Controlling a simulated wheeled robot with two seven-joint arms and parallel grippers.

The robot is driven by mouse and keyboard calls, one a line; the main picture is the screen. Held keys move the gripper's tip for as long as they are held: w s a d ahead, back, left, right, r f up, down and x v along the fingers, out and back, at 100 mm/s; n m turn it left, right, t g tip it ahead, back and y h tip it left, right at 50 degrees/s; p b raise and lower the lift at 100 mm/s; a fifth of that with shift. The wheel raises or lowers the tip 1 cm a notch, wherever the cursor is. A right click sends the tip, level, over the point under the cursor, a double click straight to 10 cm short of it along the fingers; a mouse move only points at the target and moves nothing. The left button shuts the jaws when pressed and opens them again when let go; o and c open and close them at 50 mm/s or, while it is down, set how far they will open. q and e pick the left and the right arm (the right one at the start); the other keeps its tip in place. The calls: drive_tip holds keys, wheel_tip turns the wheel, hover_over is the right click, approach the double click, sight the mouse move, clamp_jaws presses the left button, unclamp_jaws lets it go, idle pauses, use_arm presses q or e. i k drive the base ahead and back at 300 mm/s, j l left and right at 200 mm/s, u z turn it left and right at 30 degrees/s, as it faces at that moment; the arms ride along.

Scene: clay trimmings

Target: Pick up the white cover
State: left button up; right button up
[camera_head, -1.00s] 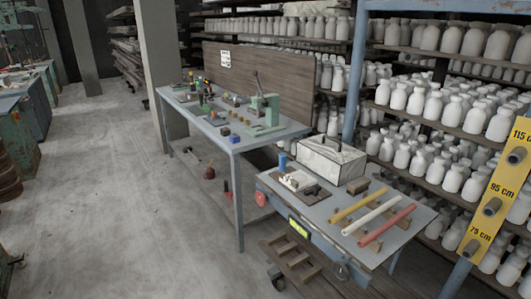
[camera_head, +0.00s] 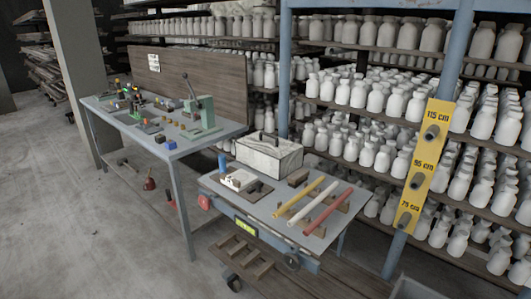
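A white box-like cover (camera_head: 270,154) with a dark handle on top sits at the back of the grey wheeled cart (camera_head: 262,209). It looks marbled white with dark edges. I cannot tell what is under it. Neither of my grippers shows in the head view.
Yellow, white and red rods (camera_head: 327,208) lie on wooden rests on the cart's right half. A blue cylinder (camera_head: 222,162) and a small white block (camera_head: 238,180) stand left of the cover. A workbench (camera_head: 168,150) adjoins on the left. Bottle shelves (camera_head: 400,95) rise behind. Floor (camera_head: 70,210) at left is open.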

sight(277, 157)
drive_tip(key=i+j, duration=0.2)
drive_tip(key=j, duration=0.15)
drive_tip(key=i+j+z, duration=0.1)
drive_tip(key=i+j, duration=0.35)
drive_tip(key=j, duration=0.3)
drive_tip(key=i+j, duration=0.2)
drive_tip(key=j, duration=0.15)
drive_tip(key=i+z, duration=0.05)
